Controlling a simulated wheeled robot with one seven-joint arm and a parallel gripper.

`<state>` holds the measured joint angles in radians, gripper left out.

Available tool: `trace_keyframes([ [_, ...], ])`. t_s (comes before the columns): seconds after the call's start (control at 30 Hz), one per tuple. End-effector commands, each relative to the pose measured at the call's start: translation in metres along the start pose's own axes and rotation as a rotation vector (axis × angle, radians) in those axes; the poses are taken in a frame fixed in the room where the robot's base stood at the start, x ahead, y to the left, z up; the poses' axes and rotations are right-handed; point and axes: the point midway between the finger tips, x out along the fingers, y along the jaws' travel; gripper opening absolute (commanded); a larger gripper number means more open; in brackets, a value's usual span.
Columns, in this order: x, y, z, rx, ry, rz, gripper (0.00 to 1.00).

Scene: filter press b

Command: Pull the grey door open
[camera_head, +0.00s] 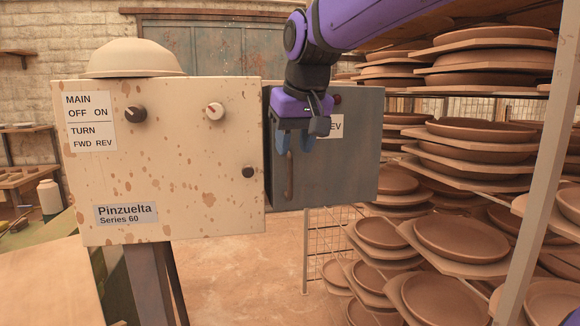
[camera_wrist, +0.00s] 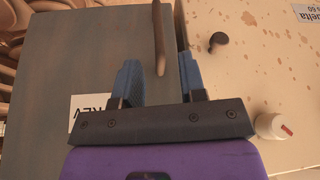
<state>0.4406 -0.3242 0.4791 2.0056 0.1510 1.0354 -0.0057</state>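The grey door (camera_head: 345,165) is a flat panel to the right of the cream control box, with a brown vertical bar handle (camera_head: 289,177) near its left edge. It appears shut. My purple gripper (camera_head: 295,143) is in front of the door's upper left, by the top of the handle. In the wrist view, the grey door (camera_wrist: 75,60) fills the left side and the handle (camera_wrist: 158,30) reaches between my two blue fingers (camera_wrist: 158,68). The fingers are open, with a gap on each side of the handle. The depth between fingertips and handle is hard to tell.
The cream box (camera_head: 190,200) carries knobs and labels and has a bowl (camera_head: 133,58) on top. A rack with clay plates (camera_head: 460,235) stands close on the right, near the door's right edge. Open floor (camera_head: 240,270) shows below the box.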

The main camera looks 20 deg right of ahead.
Motion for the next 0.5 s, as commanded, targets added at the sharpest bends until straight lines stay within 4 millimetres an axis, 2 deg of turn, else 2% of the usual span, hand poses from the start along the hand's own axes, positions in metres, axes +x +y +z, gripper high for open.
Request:
trace_keyframes([
  [0.1,0.022,0.001,0.000,0.001,-0.004,0.000,0.38],
  [0.23,0.040,0.001,0.000,0.002,-0.003,0.000,0.38],
  [0.5,0.056,0.000,0.000,0.001,0.001,0.000,0.38],
])
